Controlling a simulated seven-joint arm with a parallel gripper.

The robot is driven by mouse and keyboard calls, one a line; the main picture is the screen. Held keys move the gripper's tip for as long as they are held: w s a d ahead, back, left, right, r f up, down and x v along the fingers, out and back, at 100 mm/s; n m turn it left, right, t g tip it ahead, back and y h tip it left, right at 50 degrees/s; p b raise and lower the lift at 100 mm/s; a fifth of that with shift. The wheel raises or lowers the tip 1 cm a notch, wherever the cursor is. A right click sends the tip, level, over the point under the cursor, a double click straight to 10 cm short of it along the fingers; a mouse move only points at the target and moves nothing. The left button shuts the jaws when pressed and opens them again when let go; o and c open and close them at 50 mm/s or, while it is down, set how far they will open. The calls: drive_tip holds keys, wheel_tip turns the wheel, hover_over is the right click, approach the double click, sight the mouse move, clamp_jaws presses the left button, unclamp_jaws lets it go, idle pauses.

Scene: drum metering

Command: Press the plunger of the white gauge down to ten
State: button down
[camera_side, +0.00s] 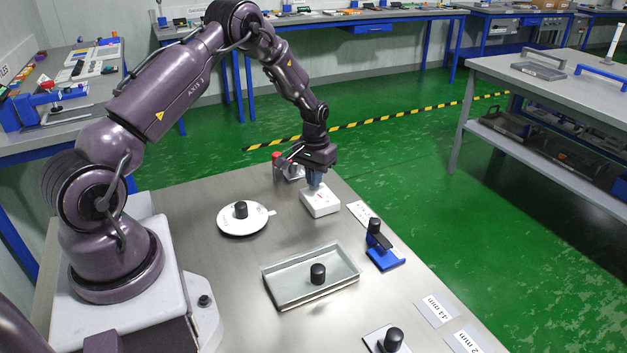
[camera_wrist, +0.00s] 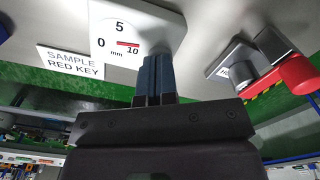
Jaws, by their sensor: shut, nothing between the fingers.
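The white gauge (camera_side: 321,203) is a low white block near the table's far edge. In the wrist view its face (camera_wrist: 110,22) carries a dial marked 0, 5, 10 and mm. The red needle (camera_wrist: 128,44) points right, close by the 10 mark. My gripper (camera_side: 314,184) is shut and points down over the back part of the gauge. Its blue fingertips (camera_wrist: 154,58) are together at the gauge's top, beside the dial. The plunger is hidden by the fingers, and I cannot tell how far down it is.
A red-knobbed grey fixture (camera_side: 277,158) stands close behind the gauge. A "SAMPLE RED KEY" card (camera_wrist: 70,62) lies beside it. A white round dish (camera_side: 228,222), a grey tray (camera_side: 275,287) and a blue stand (camera_side: 388,262) sit nearer. Bare table lies between them.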

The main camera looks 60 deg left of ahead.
drive_tip(key=shift+r, duration=3.55)
drive_tip(key=s+d+r+m+t, duration=0.5)
drive_tip(key=s+d+r+m, duration=0.1)
drive_tip(key=s+d+r, duration=1.6)
drive_tip(key=shift+s+d+r+t, duration=0.2)
drive_tip(key=shift+d+r+t, duration=0.15)
drive_tip(key=shift+r, duration=0.55)
drive_tip(key=c, duration=1.8)
unclamp_jaws()
drive_tip(key=shift+c, duration=0.2)
